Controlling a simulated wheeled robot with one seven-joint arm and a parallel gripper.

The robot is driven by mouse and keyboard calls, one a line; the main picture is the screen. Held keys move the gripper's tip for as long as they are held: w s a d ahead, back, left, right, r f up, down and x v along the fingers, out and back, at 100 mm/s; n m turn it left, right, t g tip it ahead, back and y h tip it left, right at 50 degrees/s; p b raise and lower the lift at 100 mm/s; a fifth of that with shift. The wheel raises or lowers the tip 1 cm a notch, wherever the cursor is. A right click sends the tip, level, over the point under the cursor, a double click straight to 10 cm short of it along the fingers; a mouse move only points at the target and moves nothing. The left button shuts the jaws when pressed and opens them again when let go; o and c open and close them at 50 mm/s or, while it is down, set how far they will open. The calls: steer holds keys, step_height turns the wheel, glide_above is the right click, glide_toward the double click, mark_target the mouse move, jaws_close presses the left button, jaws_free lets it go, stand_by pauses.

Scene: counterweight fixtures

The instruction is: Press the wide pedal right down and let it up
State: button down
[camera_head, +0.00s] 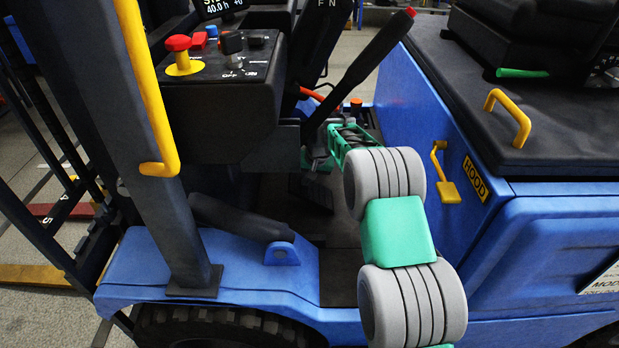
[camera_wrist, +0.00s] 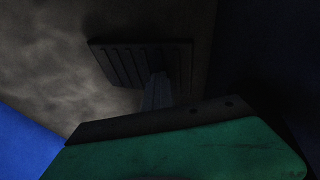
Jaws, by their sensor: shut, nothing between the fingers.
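A wide, dark pedal plate with raised ribs (camera_wrist: 140,62) shows in the upper middle of the wrist view. In the head view a dark pedal shape (camera_head: 309,190) shows dimly in the footwell below the dashboard; I cannot tell for sure that it is the same one. My gripper (camera_wrist: 157,82) is shut and empty, its narrow grey fingers reaching up the wrist view to the pedal's lower right part. I cannot tell whether they touch it.
The dashboard box (camera_head: 215,110) with a red-and-yellow button (camera_head: 179,55) overhangs the footwell on the left. A long lever with a red tip (camera_head: 365,62) rises above my wrist. The blue hood side (camera_head: 402,110) walls the right. The footwell is narrow and dark.

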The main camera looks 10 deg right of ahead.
mark_target(295, 186)
steer(key=a+f, duration=0.2)
steer(key=a+f+b, duration=0.1)
steer(key=shift+w+a+f, duration=0.3)
steer(key=shift+a, duration=0.05)
steer(key=shift+s+a+f, duration=0.1)
steer(key=shift+a+f, duration=0.05)
steer(key=shift+s+f, duration=0.2)
stand_by(0.5)
steer(key=v, duration=0.2)
steer(key=p+v, duration=0.1)
steer(key=v, duration=0.5)
steer(key=shift+w+r, duration=0.2)
steer(key=shift+w, duration=0.05)
steer(key=shift+d+r, duration=0.15)
steer(key=shift+d, duration=0.1)
steer(key=shift+w, duration=0.1)
steer(key=shift+d, duration=0.15)
